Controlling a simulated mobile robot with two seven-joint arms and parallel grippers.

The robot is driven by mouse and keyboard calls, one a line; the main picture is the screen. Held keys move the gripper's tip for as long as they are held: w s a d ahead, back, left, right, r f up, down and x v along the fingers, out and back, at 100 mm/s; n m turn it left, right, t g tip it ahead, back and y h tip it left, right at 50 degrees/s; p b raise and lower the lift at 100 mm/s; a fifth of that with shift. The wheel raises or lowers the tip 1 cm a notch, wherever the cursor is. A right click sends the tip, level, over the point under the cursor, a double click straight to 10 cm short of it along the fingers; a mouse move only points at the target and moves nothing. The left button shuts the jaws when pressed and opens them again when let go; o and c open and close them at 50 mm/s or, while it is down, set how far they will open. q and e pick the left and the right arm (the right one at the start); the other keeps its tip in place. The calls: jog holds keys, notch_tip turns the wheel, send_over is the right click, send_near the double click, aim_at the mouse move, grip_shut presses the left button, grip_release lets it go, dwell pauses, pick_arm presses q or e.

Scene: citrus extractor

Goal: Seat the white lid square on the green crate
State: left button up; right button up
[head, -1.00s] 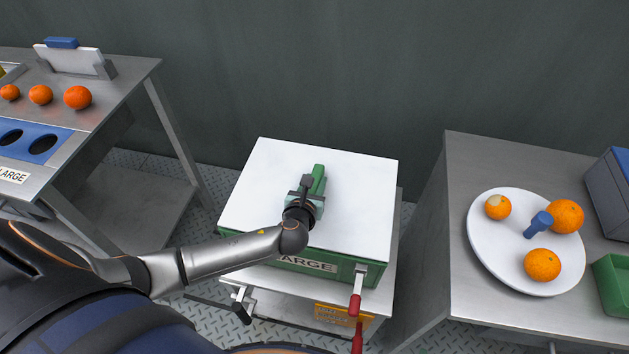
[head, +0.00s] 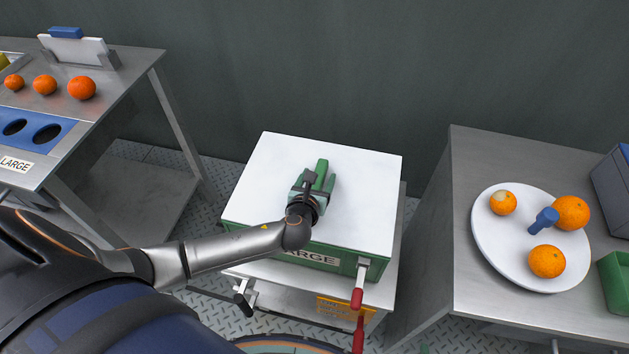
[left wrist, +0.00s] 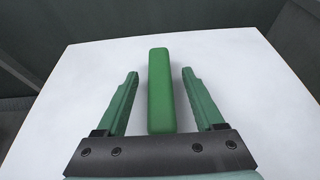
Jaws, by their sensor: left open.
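The white lid (head: 355,190) lies flat on top of the green crate (head: 350,262), whose front wall shows below it with a label ending in "LARGE". In the head view the lid's edges run along the crate's edges; part of the front edge is hidden by my left arm. A green handle (head: 321,172) stands on the lid. My left gripper (head: 316,180) is open at the handle. In the left wrist view the handle (left wrist: 160,90) is between the two fingers with a gap on each side. The lid (left wrist: 235,70) fills most of that view. My right gripper is not in view.
The crate stands on a metal cart with red-handled clamps (head: 357,298) at its front right. A bench at right holds a white plate (head: 490,250) with several oranges and a blue peg. A bench at left holds oranges and a blue holed panel (head: 60,128).

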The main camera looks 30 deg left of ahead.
pick_arm(q)
jog(key=p+v, duration=0.1)
jog(key=v, duration=1.1)
jog(key=shift+s, duration=0.1)
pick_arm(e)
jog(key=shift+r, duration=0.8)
